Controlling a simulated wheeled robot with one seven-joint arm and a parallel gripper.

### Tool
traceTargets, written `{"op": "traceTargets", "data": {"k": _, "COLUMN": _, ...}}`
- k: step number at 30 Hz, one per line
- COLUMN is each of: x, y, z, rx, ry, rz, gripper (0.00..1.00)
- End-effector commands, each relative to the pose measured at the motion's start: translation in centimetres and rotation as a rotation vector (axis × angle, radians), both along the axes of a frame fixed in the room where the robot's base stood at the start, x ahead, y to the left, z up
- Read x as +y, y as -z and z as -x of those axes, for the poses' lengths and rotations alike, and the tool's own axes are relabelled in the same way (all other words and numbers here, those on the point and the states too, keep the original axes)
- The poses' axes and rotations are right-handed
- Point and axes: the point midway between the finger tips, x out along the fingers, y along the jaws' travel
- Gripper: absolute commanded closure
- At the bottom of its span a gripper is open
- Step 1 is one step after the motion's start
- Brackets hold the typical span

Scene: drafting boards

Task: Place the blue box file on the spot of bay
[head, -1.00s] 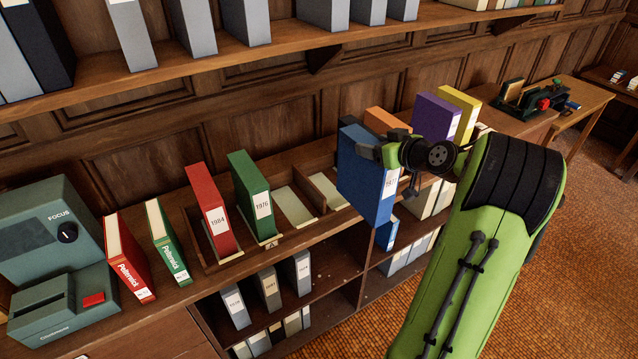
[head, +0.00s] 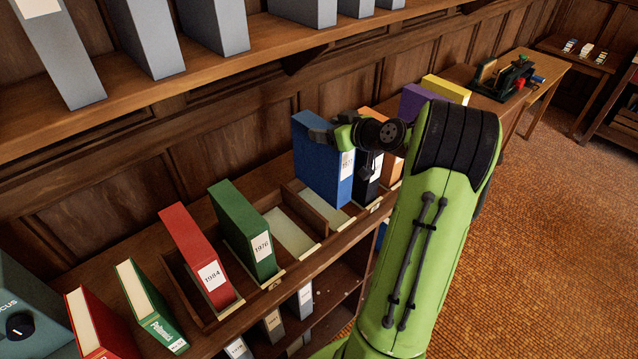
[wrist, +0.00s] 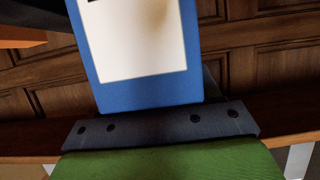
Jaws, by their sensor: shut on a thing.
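The blue box file (head: 318,165), with a white label on its spine, is upright in my gripper (head: 338,138). My gripper is shut on it near the top of the spine. The file is over a pale-floored bay (head: 340,218) of the wooden divided rack, left of a black box file (head: 368,178). Whether its base touches the bay floor I cannot tell. Another pale-floored bay (head: 288,232) to the left is empty. In the wrist view, the blue file's label side (wrist: 140,50) fills the upper middle; its far end is cut off.
Green (head: 240,230) and red (head: 192,250) box files stand in bays to the left. Orange (head: 393,160), purple (head: 415,102) and yellow (head: 447,88) files stand to the right. A shelf (head: 230,72) with grey files overhangs the rack behind.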

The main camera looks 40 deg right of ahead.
Motion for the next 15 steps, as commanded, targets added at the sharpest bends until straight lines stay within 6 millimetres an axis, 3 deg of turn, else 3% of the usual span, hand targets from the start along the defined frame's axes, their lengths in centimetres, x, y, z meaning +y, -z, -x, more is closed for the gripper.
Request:
{"op": "traceTargets", "data": {"k": 3, "x": 0.1, "y": 2.6, "z": 0.0, "rx": -0.001, "ry": -0.001, "rz": -0.006, "gripper": 1.0}}
{"op": "traceTargets", "data": {"k": 15, "x": 0.1, "y": 8.0, "z": 0.0, "rx": -0.004, "ry": -0.001, "rz": 0.0, "gripper": 1.0}}
